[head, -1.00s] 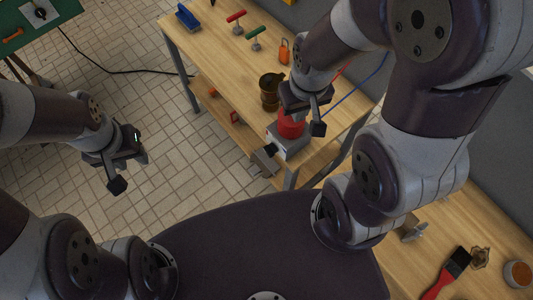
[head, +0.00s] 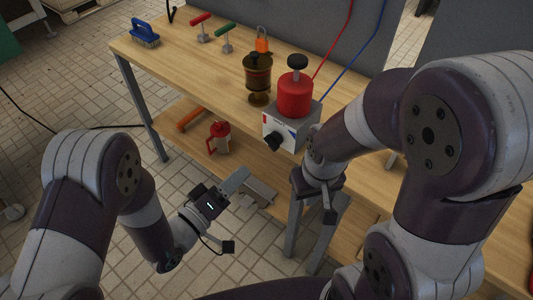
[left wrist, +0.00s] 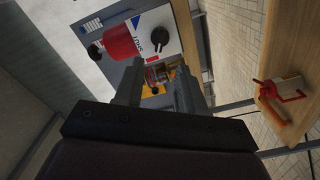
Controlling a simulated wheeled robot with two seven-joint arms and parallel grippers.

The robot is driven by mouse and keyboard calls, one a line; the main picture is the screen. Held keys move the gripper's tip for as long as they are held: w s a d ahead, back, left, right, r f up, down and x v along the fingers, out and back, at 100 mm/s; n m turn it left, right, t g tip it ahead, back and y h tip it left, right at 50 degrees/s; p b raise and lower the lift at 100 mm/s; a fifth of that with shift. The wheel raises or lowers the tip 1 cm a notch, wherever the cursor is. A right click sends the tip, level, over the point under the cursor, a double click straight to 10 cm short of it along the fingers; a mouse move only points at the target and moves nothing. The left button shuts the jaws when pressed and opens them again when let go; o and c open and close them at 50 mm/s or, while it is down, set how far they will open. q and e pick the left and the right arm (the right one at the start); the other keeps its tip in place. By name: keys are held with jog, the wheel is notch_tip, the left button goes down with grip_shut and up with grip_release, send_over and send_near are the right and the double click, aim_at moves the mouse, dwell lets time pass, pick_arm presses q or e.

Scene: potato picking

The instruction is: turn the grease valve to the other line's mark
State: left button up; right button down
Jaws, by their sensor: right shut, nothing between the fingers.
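The grease valve is a pale box (head: 300,126) with a red reservoir (head: 296,97) and a black knob (head: 274,142) on its front, at the bench's front edge. Red and blue marks show on that face. In the left wrist view the box (left wrist: 166,38) appears rotated, with lettering, the red reservoir (left wrist: 122,42) and the dark knob (left wrist: 155,61). I cannot tell the knob's exact setting. My left gripper (head: 236,180) is below and left of the box, apart from it; its fingers (left wrist: 157,88) are spread and empty. My right gripper (head: 318,182) is shut beside the box's lower right; its fingertips are unclear.
Red and blue lines run behind the box.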

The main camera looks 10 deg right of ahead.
aim_at(269, 146)
pick_arm(q)
jog(key=b+x, duration=0.1)
jog(key=x, duration=0.9)
jog(key=shift+w+d, duration=0.2)
grip_shut()
